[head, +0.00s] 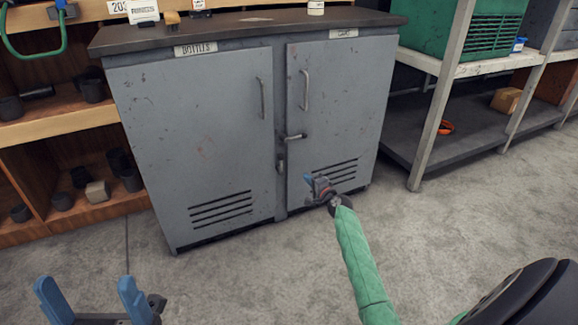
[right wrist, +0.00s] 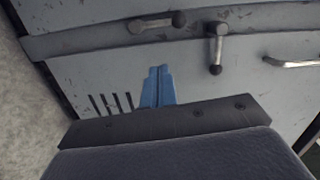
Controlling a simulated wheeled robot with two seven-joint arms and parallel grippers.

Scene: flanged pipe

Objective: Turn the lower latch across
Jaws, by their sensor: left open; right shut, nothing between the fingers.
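The grey cabinet (head: 190,140) has two closed doors with two small latches at its middle strip. The lower latch (head: 280,165) hangs vertically along the strip; in the right wrist view (right wrist: 158,22) it lies along that strip. The upper latch (head: 294,137) points sideways over the right door; it also shows in the right wrist view (right wrist: 216,48). My right gripper (head: 318,184) is shut and empty, in front of the right door, below and right of the lower latch. Its blue fingertips (right wrist: 158,84) are apart from both latches. My left gripper (head: 90,290) is open and empty, low at the left.
Each door has a bar handle (head: 305,90) and vent slots. A wooden shelf (head: 70,115) with dark fittings stands at the left. A metal rack (head: 440,110) with a green crate (head: 470,35) stands at the right. The floor (head: 230,285) before the cabinet is clear.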

